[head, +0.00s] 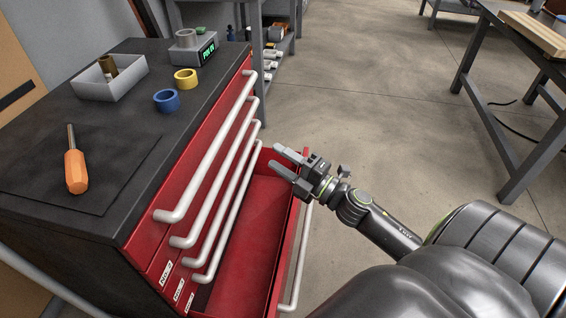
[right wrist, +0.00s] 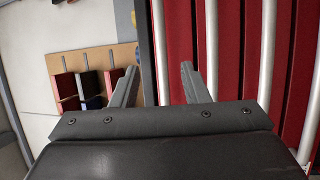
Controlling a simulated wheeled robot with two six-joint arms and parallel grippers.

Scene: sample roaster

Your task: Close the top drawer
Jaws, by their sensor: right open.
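The red tool cabinet (head: 135,240) stands at left in the head view. Its top drawer has a long pale handle (head: 207,150) just under the black worktop, and its front looks flush with the drawers below. A lower drawer (head: 250,225) is pulled out, empty where I can see into it. My right gripper (head: 279,160) is open and empty above the far end of this open drawer, apart from the closed drawers' handles. In the right wrist view, its spread fingers (right wrist: 160,70) show with red drawer fronts (right wrist: 235,50) beyond. My left gripper is not in view.
A workbench (head: 515,60) stands at far right. The floor (head: 370,110) between is clear.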

